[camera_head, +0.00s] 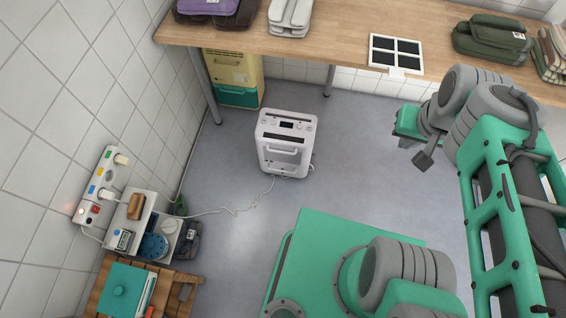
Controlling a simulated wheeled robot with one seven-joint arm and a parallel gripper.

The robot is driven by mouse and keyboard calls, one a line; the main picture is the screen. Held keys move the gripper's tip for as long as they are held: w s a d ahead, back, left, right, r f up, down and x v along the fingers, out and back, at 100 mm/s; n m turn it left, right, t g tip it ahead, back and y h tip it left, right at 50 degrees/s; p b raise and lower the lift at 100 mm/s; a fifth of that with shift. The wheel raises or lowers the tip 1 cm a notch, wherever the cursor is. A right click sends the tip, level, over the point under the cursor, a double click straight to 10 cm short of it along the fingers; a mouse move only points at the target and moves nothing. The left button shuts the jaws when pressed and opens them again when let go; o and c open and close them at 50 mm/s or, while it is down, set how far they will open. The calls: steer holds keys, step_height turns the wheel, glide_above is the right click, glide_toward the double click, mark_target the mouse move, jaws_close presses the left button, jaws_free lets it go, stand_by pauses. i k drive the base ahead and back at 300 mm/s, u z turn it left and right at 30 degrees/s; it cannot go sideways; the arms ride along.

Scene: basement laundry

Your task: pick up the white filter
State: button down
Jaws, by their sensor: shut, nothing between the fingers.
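A flat white frame with four dark panes, which looks like the white filter (396,38), lies on the wooden worktop (340,30) near its front edge. A small white tab on its near side reaches to the edge. My gripper (424,161) hangs from my green and grey arm at the right, over the floor in front of the worktop. It is shut and empty, and apart from the filter. Its fingertips are small and hard to make out.
A white appliance (284,145) with a cord stands on the grey floor. A yellow and teal unit (233,75) is under the worktop. Folded cloths (490,38) lie right of the filter. A wall power strip (95,187), small shelf and wooden stool (95,285) are at left.

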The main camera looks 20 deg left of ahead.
mark_target(400, 55)
steer(key=u, duration=4.1)
steer(key=k, duration=1.75)
steer(key=z, duration=0.6)
